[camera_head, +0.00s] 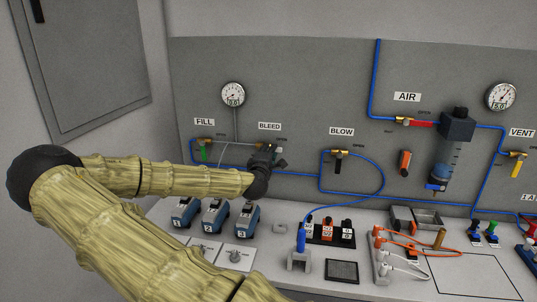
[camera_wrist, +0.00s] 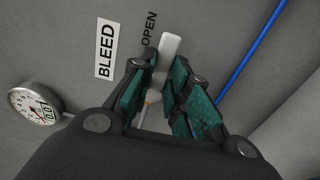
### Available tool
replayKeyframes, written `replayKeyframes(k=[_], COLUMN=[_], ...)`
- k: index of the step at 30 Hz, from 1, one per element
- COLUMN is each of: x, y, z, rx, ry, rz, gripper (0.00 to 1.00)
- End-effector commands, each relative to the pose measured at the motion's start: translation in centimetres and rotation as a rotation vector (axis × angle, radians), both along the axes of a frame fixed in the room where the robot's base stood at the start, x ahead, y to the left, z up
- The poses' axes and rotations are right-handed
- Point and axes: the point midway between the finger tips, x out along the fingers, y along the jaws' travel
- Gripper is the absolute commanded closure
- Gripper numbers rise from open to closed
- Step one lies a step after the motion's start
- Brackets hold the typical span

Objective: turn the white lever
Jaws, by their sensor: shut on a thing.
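The white lever (camera_wrist: 170,46) shows in the wrist view between the fingers of my gripper (camera_wrist: 160,72), its rounded end sticking out past the fingertips toward the word OPEN. The green-padded fingers are closed on the lever.
A FILL valve with a green handle (camera_head: 203,153) is left of my gripper, and a BLOW valve with a black handle (camera_head: 338,162) is right. A gauge (camera_head: 233,95) hangs above. The bench below holds blue numbered devices (camera_head: 215,216) and cables.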

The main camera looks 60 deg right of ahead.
Motion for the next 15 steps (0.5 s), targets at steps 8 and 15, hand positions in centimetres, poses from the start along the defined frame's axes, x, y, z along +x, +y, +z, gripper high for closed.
replayKeyframes(k=[8,15], x=[0.77,0.46], y=[0.00,-0.07], z=[0.62,0.40], rx=[-0.010,-0.006], ry=[-0.005,-0.003], rz=[0.015,0.009], gripper=[1.00,0.61])
